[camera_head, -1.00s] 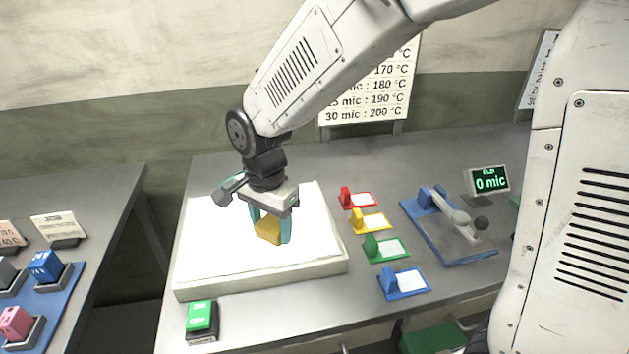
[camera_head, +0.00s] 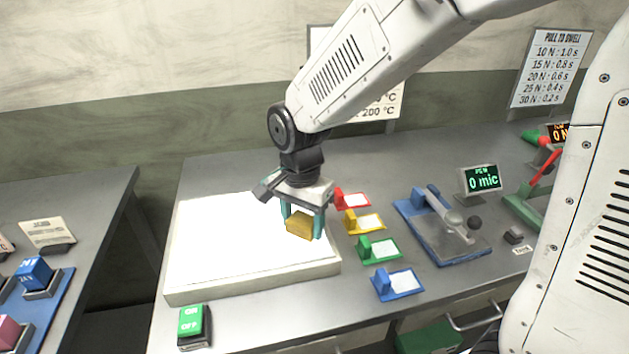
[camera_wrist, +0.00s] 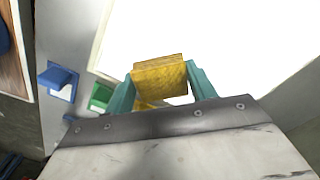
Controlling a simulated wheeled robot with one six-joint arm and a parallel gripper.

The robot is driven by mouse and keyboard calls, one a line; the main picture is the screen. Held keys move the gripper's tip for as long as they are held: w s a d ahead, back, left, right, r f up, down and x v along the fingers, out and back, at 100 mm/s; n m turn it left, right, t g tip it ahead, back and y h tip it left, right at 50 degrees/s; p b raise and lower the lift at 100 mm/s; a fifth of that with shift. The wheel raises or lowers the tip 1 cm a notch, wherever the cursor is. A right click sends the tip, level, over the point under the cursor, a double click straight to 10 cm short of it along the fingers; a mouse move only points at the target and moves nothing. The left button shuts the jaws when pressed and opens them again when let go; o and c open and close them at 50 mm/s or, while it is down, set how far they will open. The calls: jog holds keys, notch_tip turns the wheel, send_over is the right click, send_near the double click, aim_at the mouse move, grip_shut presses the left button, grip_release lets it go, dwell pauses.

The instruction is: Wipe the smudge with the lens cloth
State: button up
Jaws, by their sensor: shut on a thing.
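My gripper (camera_head: 302,222) is shut on a folded yellow cloth (camera_head: 301,226), held between its teal fingers. In the head view it is over the right part of a lit white light panel (camera_head: 255,243), close to the panel's right edge. The cloth also shows between the fingers in the wrist view (camera_wrist: 159,77), with the bright panel (camera_wrist: 225,35) behind it. I cannot tell whether the cloth touches the panel. No smudge can be made out on the bright surface; part of the panel is hidden by my gripper.
Red (camera_head: 350,200), yellow (camera_head: 364,222), green (camera_head: 378,249) and blue (camera_head: 397,284) holders with white cards line the panel's right side. Further right are a blue-based device (camera_head: 445,228) and a "0 mic" display (camera_head: 481,180). A green ON/OFF switch (camera_head: 192,321) stands in front.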

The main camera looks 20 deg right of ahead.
jog(key=shift+d, duration=0.8)
jog(key=shift+d+r, duration=0.1)
jog(key=shift+r, duration=0.05)
notch_tip(320, 180, up, 2)
jog(key=shift+r, duration=0.15)
jog(key=shift+s+r, duration=0.1)
jog(key=shift+r, duration=2.8)
